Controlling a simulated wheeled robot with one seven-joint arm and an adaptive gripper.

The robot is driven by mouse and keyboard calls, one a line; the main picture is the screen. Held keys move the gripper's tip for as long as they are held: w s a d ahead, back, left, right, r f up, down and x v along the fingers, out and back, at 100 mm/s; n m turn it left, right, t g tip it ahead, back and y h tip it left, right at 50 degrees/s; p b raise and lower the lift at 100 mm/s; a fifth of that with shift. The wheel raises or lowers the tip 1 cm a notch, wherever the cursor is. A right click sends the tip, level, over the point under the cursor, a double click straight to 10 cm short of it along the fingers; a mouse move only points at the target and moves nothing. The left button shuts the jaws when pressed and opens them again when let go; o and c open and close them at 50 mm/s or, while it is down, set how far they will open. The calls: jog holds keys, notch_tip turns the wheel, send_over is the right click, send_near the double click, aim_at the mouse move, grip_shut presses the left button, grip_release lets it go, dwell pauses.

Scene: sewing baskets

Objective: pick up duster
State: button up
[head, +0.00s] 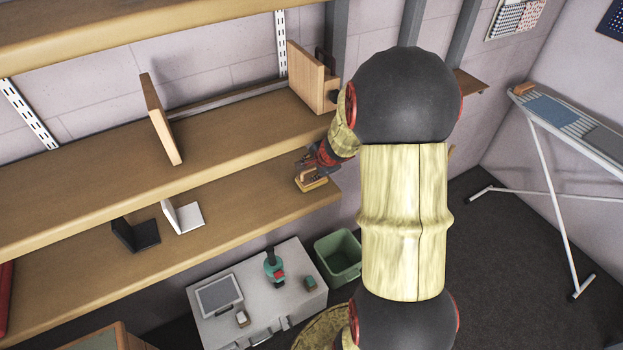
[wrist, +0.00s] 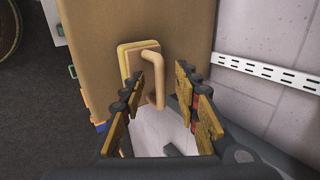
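The duster (head: 312,184), a tan block with a looped wooden handle, lies near the right end of the lower shelf. In the wrist view the duster (wrist: 133,60) lies on the brown shelf surface, with its handle reaching in between my fingers. My gripper (head: 320,157) is just above the duster in the head view. In the wrist view my gripper (wrist: 168,68) is open, its left fingers close to the handle and its right fingers apart from it. Whether a finger touches the handle I cannot tell. The arm hides part of the shelf end.
The upper shelf (head: 80,190) runs above and holds wooden bookends (head: 162,118). On the lower shelf (head: 235,215) stand a black bookend (head: 136,237) and a white one (head: 183,217). A grey cabinet (head: 258,300) and green bin (head: 338,257) stand below; an ironing board (head: 575,122) is right.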

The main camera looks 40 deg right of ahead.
jog(key=shift+c, duration=1.3)
grip_shut()
